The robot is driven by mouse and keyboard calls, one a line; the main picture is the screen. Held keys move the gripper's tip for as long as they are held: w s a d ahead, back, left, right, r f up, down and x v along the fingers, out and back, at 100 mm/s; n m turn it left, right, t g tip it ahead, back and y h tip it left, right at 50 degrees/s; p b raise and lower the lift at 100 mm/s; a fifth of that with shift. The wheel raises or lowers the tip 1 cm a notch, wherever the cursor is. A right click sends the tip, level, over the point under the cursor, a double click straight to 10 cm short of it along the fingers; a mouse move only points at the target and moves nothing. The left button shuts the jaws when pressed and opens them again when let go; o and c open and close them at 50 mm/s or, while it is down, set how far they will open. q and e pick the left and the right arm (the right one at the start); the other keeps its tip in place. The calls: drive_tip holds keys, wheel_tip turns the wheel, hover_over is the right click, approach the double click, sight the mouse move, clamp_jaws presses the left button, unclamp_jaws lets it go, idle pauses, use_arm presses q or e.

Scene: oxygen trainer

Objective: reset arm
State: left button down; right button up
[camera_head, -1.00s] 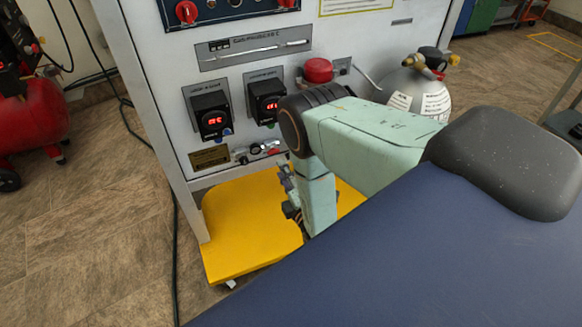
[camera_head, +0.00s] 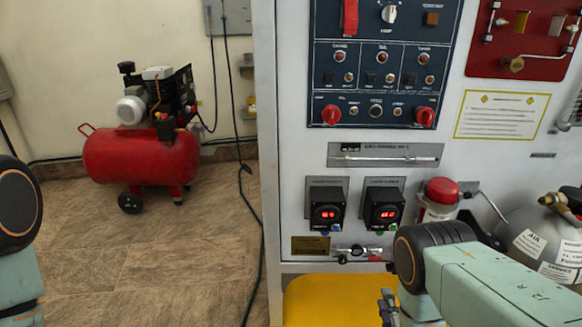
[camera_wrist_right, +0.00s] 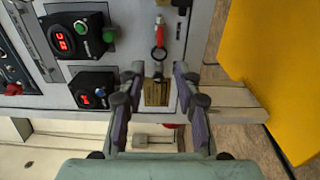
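My right arm (camera_head: 500,285), pale green with a dark round joint, reaches in from the lower right of the head view. Its gripper (camera_head: 388,306) is partly hidden low beside that joint, in front of the yellow base. In the right wrist view the right gripper (camera_wrist_right: 156,72) has its two fingers apart with nothing between them. A brass label plate (camera_wrist_right: 157,92) on the panel shows behind that gap. My left arm (camera_head: 20,250) shows only as a dark joint and green link at the left edge; its gripper is out of frame.
A yellow base (camera_head: 320,302) lies below. A gas cylinder (camera_head: 545,240) is at right, a red compressor (camera_head: 140,155) at left. Floor between is open, crossed by a cable.

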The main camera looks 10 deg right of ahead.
drive_tip(key=s+a+f+m+g+y+p, duration=0.1)
drive_tip(key=s+a+f+m+g+y, duration=0.1)
drive_tip(key=s+f+m+g, duration=0.5)
drive_tip(key=s+a+f+m+g+y+p, duration=0.1)
drive_tip(key=s+a+f+m+g, duration=0.3)
drive_tip(key=s, duration=0.5)
drive_tip(key=s+a+r+m+g+y+p, duration=0.1)
drive_tip(key=s+a+r+m+g, duration=0.1)
drive_tip(key=s+r+m+g, duration=0.3)
drive_tip(key=s+a+r+g+p, duration=0.1)
drive_tip(key=s+r, duration=0.2)
drive_tip(key=s, duration=0.5)
wheel_tip(320, 180, up, 6)
drive_tip(key=w+p, duration=0.1)
drive_tip(key=shift+w+a+r+y+p, duration=0.2)
drive_tip(key=shift+w+a+y+p, duration=0.15)
drive_tip(key=shift+a+p, duration=0.1)
drive_tip(key=shift+s+d, duration=0.1)
drive_tip(key=shift+s, duration=0.05)
